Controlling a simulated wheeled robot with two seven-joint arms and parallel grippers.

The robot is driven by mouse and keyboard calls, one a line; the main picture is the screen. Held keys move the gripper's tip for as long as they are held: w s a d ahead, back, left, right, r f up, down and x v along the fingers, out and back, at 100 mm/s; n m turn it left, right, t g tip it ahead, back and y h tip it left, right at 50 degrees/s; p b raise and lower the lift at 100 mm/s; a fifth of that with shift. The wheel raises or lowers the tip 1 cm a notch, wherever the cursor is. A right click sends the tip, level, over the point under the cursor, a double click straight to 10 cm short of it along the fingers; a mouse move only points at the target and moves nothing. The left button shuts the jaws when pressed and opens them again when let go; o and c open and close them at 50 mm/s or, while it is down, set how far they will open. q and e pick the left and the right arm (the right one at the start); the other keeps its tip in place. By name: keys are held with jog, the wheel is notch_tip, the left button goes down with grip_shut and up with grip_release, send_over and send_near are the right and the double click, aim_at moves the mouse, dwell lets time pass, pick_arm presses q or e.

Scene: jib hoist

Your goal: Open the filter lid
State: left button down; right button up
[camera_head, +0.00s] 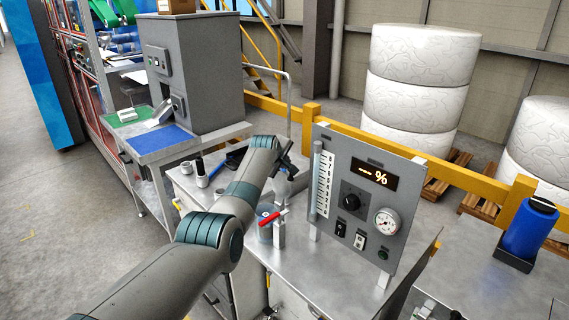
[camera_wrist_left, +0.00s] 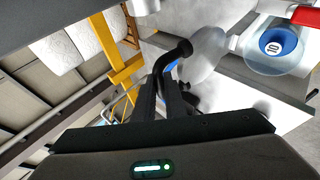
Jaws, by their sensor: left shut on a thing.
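The filter is a small clear-walled housing (camera_head: 265,232) on the steel cabinet top, with a red lever (camera_head: 268,218) beside it. In the left wrist view the housing (camera_wrist_left: 252,62) is open at the top and a blue insert marked 10 (camera_wrist_left: 277,43) shows inside. A clear round lid (camera_wrist_left: 206,52) stands apart from the opening, tilted. My left gripper (camera_wrist_left: 163,92) is shut on a black bent handle (camera_wrist_left: 181,50) next to the lid; the exact join is hard to see. In the head view the left gripper (camera_head: 284,160) is above and behind the housing. My right gripper is not in view.
A control panel (camera_head: 365,190) with a gauge and dial stands just right of the filter. A grey machine (camera_head: 190,70) is behind left. A yellow rail (camera_head: 400,150) runs behind the cabinet. A blue bottle (camera_head: 529,228) stands at far right. The cabinet top (camera_head: 310,268) in front is clear.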

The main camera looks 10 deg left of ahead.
pick_arm(q)
jog(key=shift+f, duration=0.2)
jog(key=c, duration=1.8)
grip_release()
jog(key=shift+s, duration=0.1)
jog(key=shift+s+r, duration=0.1)
jog(key=shift+v, duration=1.2)
jog(key=b+v, duration=0.3)
jog(key=v, duration=1.2)
jog(key=shift+b, duration=0.4)
